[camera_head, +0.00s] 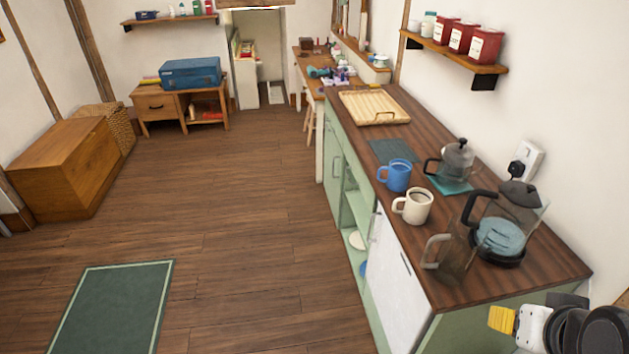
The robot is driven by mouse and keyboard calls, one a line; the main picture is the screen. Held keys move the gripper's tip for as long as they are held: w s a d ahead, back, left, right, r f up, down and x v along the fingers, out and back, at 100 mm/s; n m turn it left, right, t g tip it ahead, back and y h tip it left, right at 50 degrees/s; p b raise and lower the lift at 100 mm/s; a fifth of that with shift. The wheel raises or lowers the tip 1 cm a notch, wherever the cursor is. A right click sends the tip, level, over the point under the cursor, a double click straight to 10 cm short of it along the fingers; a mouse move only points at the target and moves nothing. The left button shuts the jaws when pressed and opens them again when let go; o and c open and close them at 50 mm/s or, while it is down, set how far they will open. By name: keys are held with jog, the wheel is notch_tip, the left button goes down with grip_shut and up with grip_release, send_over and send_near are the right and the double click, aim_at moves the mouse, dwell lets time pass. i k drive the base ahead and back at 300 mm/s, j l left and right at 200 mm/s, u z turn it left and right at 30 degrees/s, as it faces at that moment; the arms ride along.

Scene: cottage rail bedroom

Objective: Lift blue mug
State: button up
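The blue mug (399,178) stands upright on the dark wooden countertop (535,276). Its handle points left. My arm comes in at the bottom right corner, and its end, which looks like my gripper (503,320), has a yellow ridged tip and a white part. It is beside the near end of the counter, well apart from the blue mug. The picture does not show whether its fingers are open or shut. Nothing touches the blue mug.
A cream mug (416,206), glass jug (452,256), coffee maker (508,225) and French press (455,160) stand near the blue mug. A shelf with red canisters (484,46) overhangs the right wall. The floor (240,200) left of the counter is clear.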

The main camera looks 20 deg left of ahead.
aim_at(393, 175)
jog(key=u, duration=0.45)
jog(key=i+j, duration=0.2)
jog(key=j, duration=0.15)
jog(key=i+j, duration=0.15)
jog(key=j, duration=0.25)
jog(key=i+j, duration=0.2)
jog(key=j, duration=0.15)
jog(key=i+j, duration=0.2)
jog(key=j, duration=0.15)
jog(key=i+l, duration=0.1)
jog(key=i, duration=0.4)
jog(key=i+l+z, duration=0.15)
jog(key=i, duration=0.35)
